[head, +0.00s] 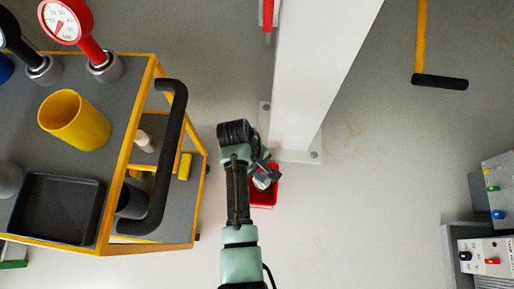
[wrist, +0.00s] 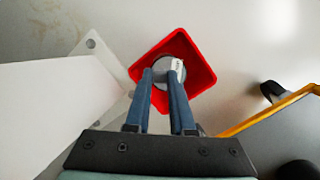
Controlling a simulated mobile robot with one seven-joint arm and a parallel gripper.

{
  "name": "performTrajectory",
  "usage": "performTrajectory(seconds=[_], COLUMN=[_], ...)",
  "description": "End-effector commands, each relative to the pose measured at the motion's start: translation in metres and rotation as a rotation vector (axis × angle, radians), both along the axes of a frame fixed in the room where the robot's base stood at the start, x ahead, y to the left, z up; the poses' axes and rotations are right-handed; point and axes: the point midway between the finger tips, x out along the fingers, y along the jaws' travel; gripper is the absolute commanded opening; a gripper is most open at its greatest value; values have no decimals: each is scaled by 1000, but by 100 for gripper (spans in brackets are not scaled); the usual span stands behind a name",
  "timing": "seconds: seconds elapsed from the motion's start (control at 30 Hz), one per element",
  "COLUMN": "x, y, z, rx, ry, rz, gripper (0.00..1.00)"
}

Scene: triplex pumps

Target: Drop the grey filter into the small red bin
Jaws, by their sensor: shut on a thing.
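The small red bin (head: 263,197) stands on the floor beside the base of a white column in the head view. In the wrist view the red bin (wrist: 205,78) opens below my fingers. The grey filter (wrist: 172,69) is round with a white label and is held between the fingertips of my gripper (wrist: 164,78). From the wrist view the filter lies over the bin's opening; its exact height above the bin I cannot tell. In the head view my gripper (head: 266,178) partly covers the bin, and the grey filter (head: 262,182) shows near its tip.
The white column (head: 315,70) with a bolted base plate (head: 300,156) stands close to the bin. A yellow-framed cart (head: 150,247) with a black handle (head: 177,150) is on the left, carrying a yellow cup (head: 75,120) and gauges.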

Motion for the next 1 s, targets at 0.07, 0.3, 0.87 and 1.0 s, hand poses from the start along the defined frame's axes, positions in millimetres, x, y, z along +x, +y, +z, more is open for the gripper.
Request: performTrajectory(seconds=[0.07,0.3,0.87,1.0], x=[0,0,1,3], y=[0,0,2,8], z=[-1,0,10,34], rx=[-1,-1,1,1], ry=[-1,-1,-1,-2], rz=[0,-1,-1,0], gripper=[0,32,57,57])
